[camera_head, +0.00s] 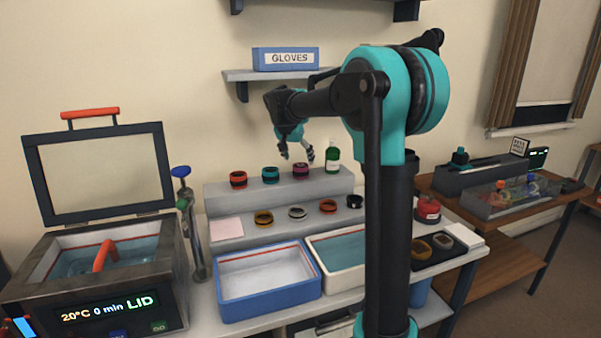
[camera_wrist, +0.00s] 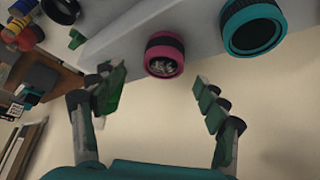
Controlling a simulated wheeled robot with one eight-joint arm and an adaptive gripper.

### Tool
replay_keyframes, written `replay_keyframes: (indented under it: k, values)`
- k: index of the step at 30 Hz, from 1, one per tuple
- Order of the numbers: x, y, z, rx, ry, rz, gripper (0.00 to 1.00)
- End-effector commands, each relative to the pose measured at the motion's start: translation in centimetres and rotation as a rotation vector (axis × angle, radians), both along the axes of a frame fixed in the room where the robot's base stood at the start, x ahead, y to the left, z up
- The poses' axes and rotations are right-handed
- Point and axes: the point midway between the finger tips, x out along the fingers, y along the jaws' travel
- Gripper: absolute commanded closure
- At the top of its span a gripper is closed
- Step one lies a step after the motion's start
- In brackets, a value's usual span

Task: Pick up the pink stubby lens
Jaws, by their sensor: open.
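The pink stubby lens (camera_head: 301,171) stands on the upper step of the grey stepped rack, between the teal lens (camera_head: 270,175) and a green bottle (camera_head: 332,156). In the wrist view the pink lens (camera_wrist: 165,54) is ahead of the fingertips, roughly midway between them, with its dark front showing. My gripper (camera_head: 297,155) is open and hangs just above the pink lens, fingers apart and empty. In the wrist view my gripper (camera_wrist: 158,90) shows both fingers spread, not touching the lens. The teal lens (camera_wrist: 252,28) is close by on the right there.
A red-orange lens (camera_head: 238,180) stands left of the teal lens. Several rings lie on the lower step (camera_head: 250,232). A blue tray (camera_head: 268,283) and a white tray (camera_head: 318,262) are in front. A shelf with a gloves box (camera_head: 286,59) is above and behind.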

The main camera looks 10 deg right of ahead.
Motion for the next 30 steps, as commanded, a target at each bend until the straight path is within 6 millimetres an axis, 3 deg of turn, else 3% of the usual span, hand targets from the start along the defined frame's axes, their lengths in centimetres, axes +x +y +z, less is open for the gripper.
replay_keyframes:
  k: [11,20,27,30]
  values:
    - [1.2,-0.6,-2.3,0.0,0.0,0.0,0.26]
    - [3.1,-1.4,-5.7,-0.001,0.0,0.0,0.26]
    - [3.2,-1.4,-6.1,-0.001,0.001,0.0,0.26]
    - [3.2,-1.4,-6.1,0.0,0.0,0.001,0.36]
